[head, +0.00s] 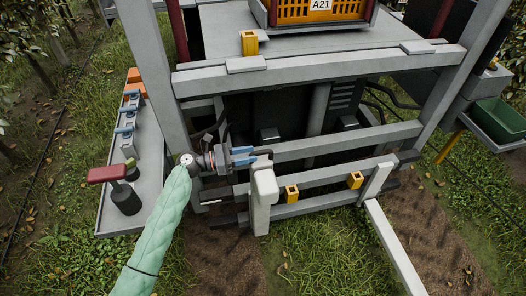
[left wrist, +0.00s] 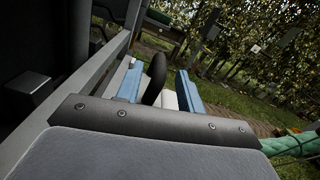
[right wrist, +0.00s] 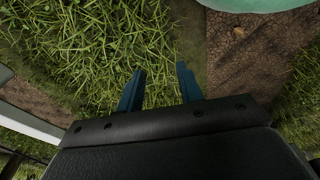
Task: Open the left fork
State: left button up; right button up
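The left fork (head: 263,198) is a pale bar standing folded upright at the front of the grey frame. A short black grip (head: 260,153) sticks out at its top. My left gripper (head: 242,155) is at the fork's top, with its blue fingers pointing right. In the left wrist view, the black grip (left wrist: 155,78) stands between the two spread fingers, nearer the left one; I cannot tell whether it touches. A white piece of the fork (left wrist: 168,99) shows behind. My right gripper (right wrist: 160,90) is open and empty above grass; it is outside the head view.
The right fork (head: 395,247) lies extended forward from the frame. Yellow brackets (head: 291,194) sit on the lower rail (head: 320,204). A side tray (head: 145,190) with a red-topped lever (head: 108,173) is left of my arm. A crate marked A21 (head: 318,12) stands on the deck.

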aim_at(258, 153)
pick_arm(q)
jog(key=x, duration=0.4)
jog(key=shift+f+b, duration=0.1)
jog(key=shift+b, duration=0.25)
jog(key=shift+w+d, duration=0.15)
jog(key=shift+d, duration=0.5)
pick_arm(e)
jog(key=shift+w+a+r, duration=0.2)
jog(key=shift+r, duration=0.5)
jog(key=shift+w+a+r, duration=0.15)
jog(key=shift+r, duration=0.55)
pick_arm(q)
jog(key=c, duration=0.7)
grip_shut()
pick_arm(e)
jog(key=shift+s+a+f, duration=0.1)
jog(key=shift+f, duration=0.15)
